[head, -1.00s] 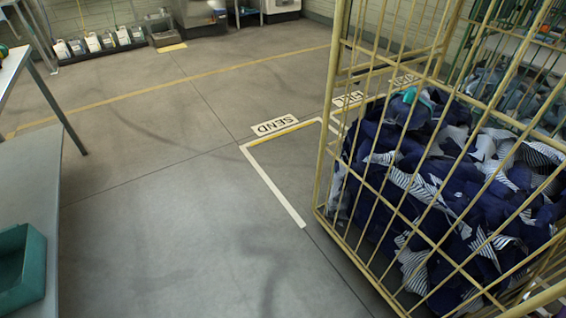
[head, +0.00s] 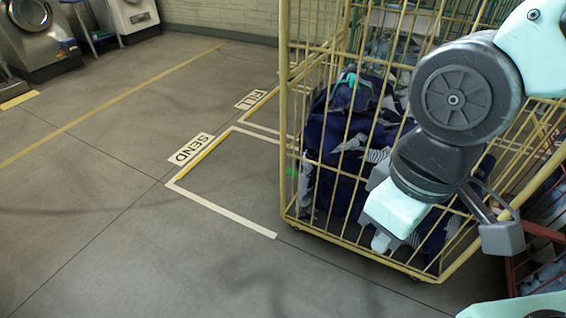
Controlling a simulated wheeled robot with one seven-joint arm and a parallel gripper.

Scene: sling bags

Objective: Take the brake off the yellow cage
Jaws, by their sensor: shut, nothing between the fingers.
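The yellow cage (head: 283,120) stands on the floor at the right in the head view, full of dark blue and striped cloth (head: 335,150). My gripper (head: 381,243) points down in front of the cage's near side, low by its bottom rail. It looks shut and empty; I cannot tell whether it touches the bars. Small dark casters show under the cage's bottom rail, at the left corner (head: 296,226) and partly below the near side (head: 414,279). No brake lever can be made out; my arm and gripper hide part of the near side.
A floor bay marked SEND (head: 192,148) lies left of the cage, with a FILL sign (head: 251,99) behind it. The floor at the left is clear. A red-framed cage (head: 530,262) stands close at the right edge. Washing machines (head: 38,40) line the far wall.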

